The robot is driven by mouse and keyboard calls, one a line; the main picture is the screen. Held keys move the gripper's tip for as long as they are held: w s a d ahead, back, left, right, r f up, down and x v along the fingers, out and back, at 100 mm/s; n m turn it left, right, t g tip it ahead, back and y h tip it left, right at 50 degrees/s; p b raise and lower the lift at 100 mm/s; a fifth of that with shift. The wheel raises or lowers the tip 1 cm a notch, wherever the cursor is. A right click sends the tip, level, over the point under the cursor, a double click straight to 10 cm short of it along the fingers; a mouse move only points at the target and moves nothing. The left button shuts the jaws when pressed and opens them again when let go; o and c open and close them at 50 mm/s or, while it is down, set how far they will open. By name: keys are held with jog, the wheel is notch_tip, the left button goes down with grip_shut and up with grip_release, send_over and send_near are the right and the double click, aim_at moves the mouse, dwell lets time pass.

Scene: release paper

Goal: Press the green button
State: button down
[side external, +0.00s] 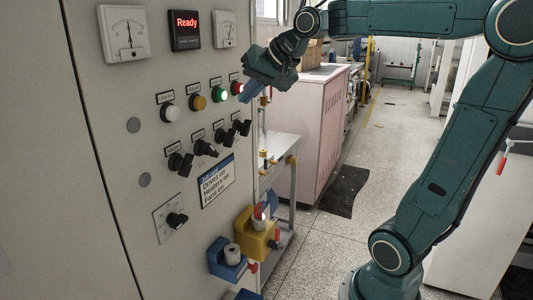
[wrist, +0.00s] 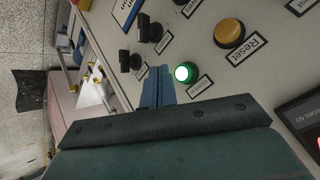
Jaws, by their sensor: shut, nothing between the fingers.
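The green button (side external: 219,94) sits on the grey control panel (side external: 150,90), between an amber button and a red one. In the wrist view the green button (wrist: 185,73) is lit, with a bright white-green centre, just right of my fingertips. My gripper (side external: 246,97) is shut and empty, in front of the panel to the right of the green button in the side view. In the wrist view my gripper (wrist: 157,72) shows as blue fingers held together. I see a gap in the picture between fingertips and button; I cannot tell the depth.
The amber button (wrist: 230,33), labelled Reset, is near the green one. Black rotary switches (side external: 205,148) sit below the buttons. A red "Ready" display (side external: 185,29) is above. Yellow and blue boxes (side external: 256,236) stick out low on the panel's right. The aisle floor is open.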

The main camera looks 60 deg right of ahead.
jog(key=s, duration=0.2)
jog(key=shift+s, duration=0.4)
dwell(0.5)
jog(key=s+a+f+n+g, duration=0.1)
jog(key=s+a+f+n, duration=0.3)
jog(key=s+a+f, duration=0.1)
jog(key=s+a+f+n+g+y, duration=0.1)
jog(key=s+a+f+n+g, duration=0.1)
jog(key=s+a+f+n, duration=0.2)
jog(key=s+a+f, duration=0.1)
jog(key=s+f, duration=0.2)
jog(key=s, duration=0.3)
jog(key=shift+a+f+n, duration=0.15)
jog(key=shift+a+n, duration=0.1)
jog(key=shift+n, duration=0.05)
jog(key=shift+w, duration=0.1)
dwell(0.4)
